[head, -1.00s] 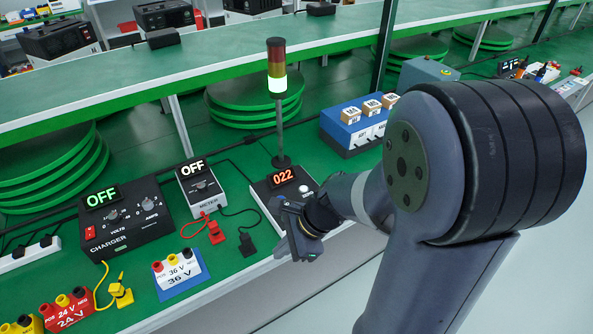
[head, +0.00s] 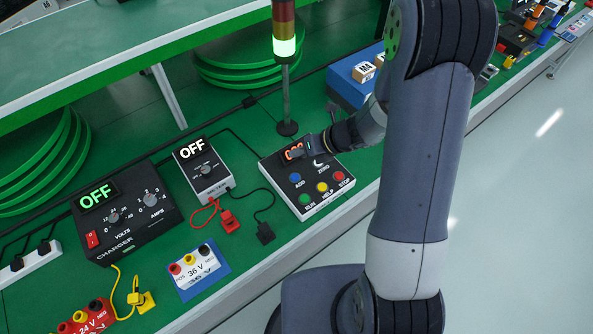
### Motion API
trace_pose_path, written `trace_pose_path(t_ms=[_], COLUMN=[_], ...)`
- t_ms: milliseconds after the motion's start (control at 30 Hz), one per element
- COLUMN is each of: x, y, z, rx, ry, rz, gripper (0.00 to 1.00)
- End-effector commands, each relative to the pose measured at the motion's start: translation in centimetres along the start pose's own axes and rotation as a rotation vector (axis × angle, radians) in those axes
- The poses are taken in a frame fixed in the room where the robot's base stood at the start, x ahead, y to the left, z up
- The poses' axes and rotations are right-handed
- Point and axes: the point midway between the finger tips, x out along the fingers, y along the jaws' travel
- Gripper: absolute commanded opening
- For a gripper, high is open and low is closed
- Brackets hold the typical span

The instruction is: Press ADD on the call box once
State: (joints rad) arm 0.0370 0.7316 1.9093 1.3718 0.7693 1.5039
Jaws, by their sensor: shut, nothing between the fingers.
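The call box (head: 283,178) is a dark-topped box with pale sides on the green bench. Its blue ADD button (head: 295,177) is in plain view at the left. My gripper (head: 308,149) is shut and empty over the back of the box, beyond the ADD button. It partly covers the orange-red display (head: 293,153), so the digits cannot be read. I cannot tell the gap between the fingers and the box top.
Also on the box are a green RUN button (head: 306,198), yellow HELP button (head: 322,187) and red STOP button (head: 338,176); ZERO is partly hidden. A lit signal tower (head: 285,48) stands behind. The meter (head: 204,171) and its leads lie left.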

Motion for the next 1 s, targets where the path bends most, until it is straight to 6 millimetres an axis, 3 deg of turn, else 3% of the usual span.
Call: trace_pose_path(t_ms=[367, 1000], x=[0.6, 5.8], y=[-0.5, -4.3], z=[-0.5, -4.3], rx=[-0.003, -0.004], ry=[0.001, 0.001], rz=[0.0, 0.0], gripper=[0.0, 0.0])
